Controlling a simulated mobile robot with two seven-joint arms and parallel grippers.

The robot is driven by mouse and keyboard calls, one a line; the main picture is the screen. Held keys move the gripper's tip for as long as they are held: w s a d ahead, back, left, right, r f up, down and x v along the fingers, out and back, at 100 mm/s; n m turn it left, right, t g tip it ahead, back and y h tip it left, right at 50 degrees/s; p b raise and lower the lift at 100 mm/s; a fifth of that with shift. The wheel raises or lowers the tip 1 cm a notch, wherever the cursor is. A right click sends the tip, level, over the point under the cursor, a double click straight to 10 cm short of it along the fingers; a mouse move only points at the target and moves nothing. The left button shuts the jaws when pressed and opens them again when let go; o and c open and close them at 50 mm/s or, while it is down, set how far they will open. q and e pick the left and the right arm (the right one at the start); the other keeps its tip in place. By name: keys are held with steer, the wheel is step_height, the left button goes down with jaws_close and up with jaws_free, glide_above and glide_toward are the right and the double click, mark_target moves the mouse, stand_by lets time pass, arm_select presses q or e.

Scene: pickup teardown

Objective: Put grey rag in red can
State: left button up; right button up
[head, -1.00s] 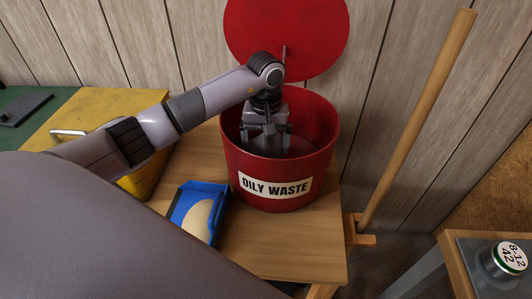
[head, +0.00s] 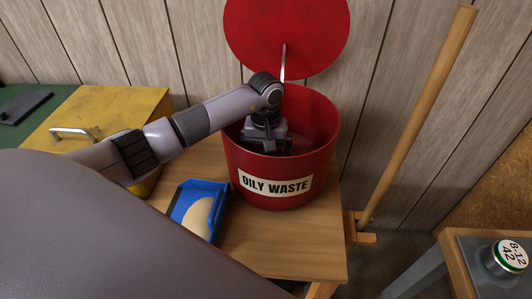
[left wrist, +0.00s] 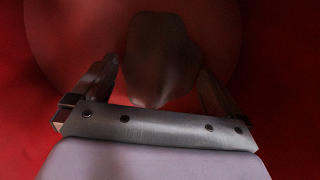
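The red can (head: 285,185), labelled OILY WASTE, stands open on the wooden bench with its round red lid (head: 287,35) raised behind. My left gripper (head: 268,140) reaches down inside it, its fingertips hidden by the front wall. In the left wrist view, the red wall surrounds the gripper (left wrist: 157,75), whose two fingers stand well apart. A dark grey-brown shape, apparently the grey rag (left wrist: 162,60), lies between and beyond the fingertips, with a gap visible at the left finger. Whether it rests on the can floor is unclear in the dim light. My right gripper is out of view.
A blue dustpan-like tray (head: 200,210) lies in front left of the can. A yellow box (head: 105,115) with a handle stands at the left. A wooden pole (head: 420,110) leans at the right. A round tin (head: 508,256) sits on a stand at the lower right.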

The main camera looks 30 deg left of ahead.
arm_select(q)
step_height(320, 180, up, 12)
steer(key=shift+r+b, duration=0.2)
steer(key=shift+b, duration=0.2)
stand_by(0.6)
